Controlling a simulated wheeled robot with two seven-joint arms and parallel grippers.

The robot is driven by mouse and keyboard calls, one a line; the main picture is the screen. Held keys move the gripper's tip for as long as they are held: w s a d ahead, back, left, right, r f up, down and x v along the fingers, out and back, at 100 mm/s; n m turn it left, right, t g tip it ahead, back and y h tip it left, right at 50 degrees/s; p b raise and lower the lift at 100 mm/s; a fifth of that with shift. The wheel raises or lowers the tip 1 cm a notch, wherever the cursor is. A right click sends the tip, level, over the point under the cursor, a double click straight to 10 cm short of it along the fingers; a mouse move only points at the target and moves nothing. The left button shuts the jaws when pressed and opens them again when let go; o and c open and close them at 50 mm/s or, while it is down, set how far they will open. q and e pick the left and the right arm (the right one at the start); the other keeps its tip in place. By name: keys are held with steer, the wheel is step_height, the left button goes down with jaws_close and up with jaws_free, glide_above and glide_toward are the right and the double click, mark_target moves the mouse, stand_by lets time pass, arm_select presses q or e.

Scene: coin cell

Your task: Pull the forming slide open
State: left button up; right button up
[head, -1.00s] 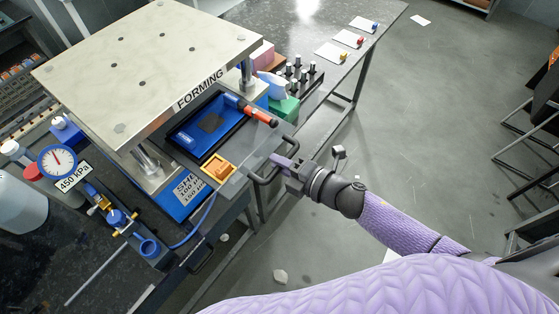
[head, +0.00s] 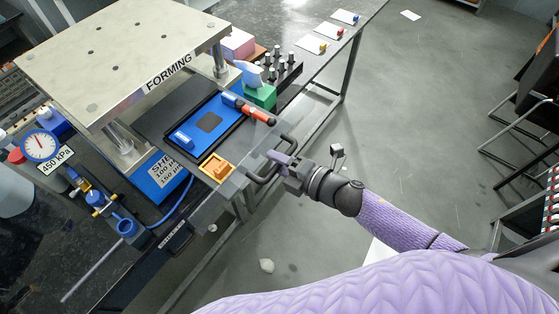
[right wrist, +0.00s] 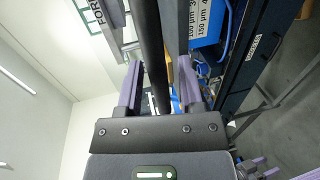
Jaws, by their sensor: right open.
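The forming slide (head: 240,160) is a grey plate that sticks out from under the press plate marked FORMING (head: 125,48). It carries a blue tray (head: 228,124) with a dark square patch, which lies largely clear of the press. A dark bar handle (head: 259,178) is on its front edge. My right gripper (head: 280,158) is at this handle, its jaws open. In the right wrist view a dark bar (right wrist: 150,45) runs between the two purple fingers of my right gripper (right wrist: 161,88). Small purple parts at lower right there may be my left gripper; its jaws are unclear.
A pressure gauge (head: 40,146) and blue hose are at left. A green block (head: 262,96) and several dark pegs stand behind. The floor (head: 400,130) at right is clear nearby.

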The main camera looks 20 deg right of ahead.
steer(key=shift+o, duration=0.2)
steer(key=v, duration=1)
steer(key=shift+b, duration=0.35)
steer(key=s+d+f+m+g+h+b, duration=0.1)
steer(key=s+d+f+m+h+b, duration=0.2)
steer(key=f, duration=0.7)
steer(key=d+f+m+h+b, duration=0.2)
steer(key=f+m+b, duration=0.35)
steer(key=f, duration=0.45)
steer(key=s+d+f+m+g+h+b, duration=0.1)
steer(key=s+d+f+m+h+b, duration=0.25)
steer(key=f, duration=0.65)
steer(key=s+a+f+m+g+b, duration=0.2)
steer(key=s+f+m+g+b, duration=0.1)
steer(key=s+f, duration=0.3)
steer(key=s+a+f+m+g+h+b, duration=0.1)
steer(key=s+a+f+m+g+b, duration=0.1)
steer(key=s+f, duration=0.5)
steer(key=s+a+f+m+g+b, duration=0.2)
steer(key=s+f+m+g+b, duration=0.2)
steer(key=f, duration=0.8)
steer(key=s+m+b, duration=0.2)
steer(key=b, duration=0.1)
steer(key=shift+s+a+g+b, duration=0.25)
steer(key=shift+s+g+b, duration=0.05)
steer(key=shift+s+b, duration=0.1)
